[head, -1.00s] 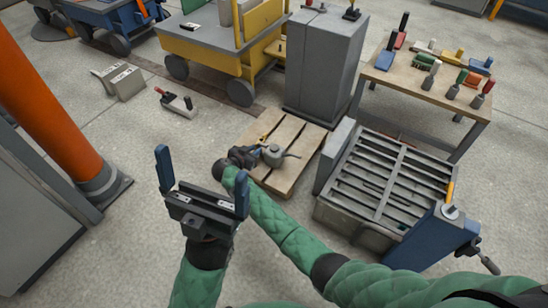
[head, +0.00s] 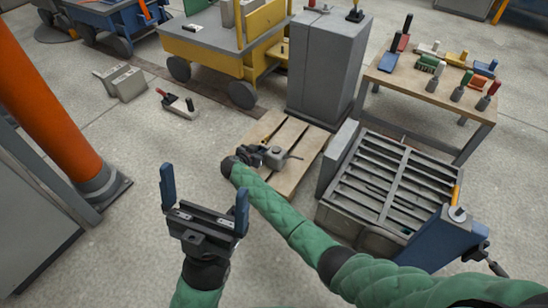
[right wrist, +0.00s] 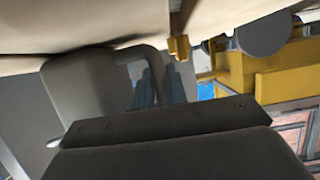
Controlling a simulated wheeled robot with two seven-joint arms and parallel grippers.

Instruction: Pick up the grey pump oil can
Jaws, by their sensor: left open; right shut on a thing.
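The grey pump oil can (head: 275,157) is at the low wooden pallet, with its thin spout pointing right. My right gripper (head: 259,156) is shut on the can from its left side. In the right wrist view the can's grey body (right wrist: 85,95) and its curved handle fill the left part, with the blue fingers (right wrist: 155,85) beside the handle. I cannot tell whether the can touches the pallet. My left gripper (head: 204,184) is open and empty above the floor, left of the pallet.
The wooden pallet (head: 293,177) lies on the floor before a grey cabinet (head: 325,65). A slatted metal bench (head: 390,185) stands to its right. An orange column (head: 45,100) stands left. Floor around my left gripper is clear.

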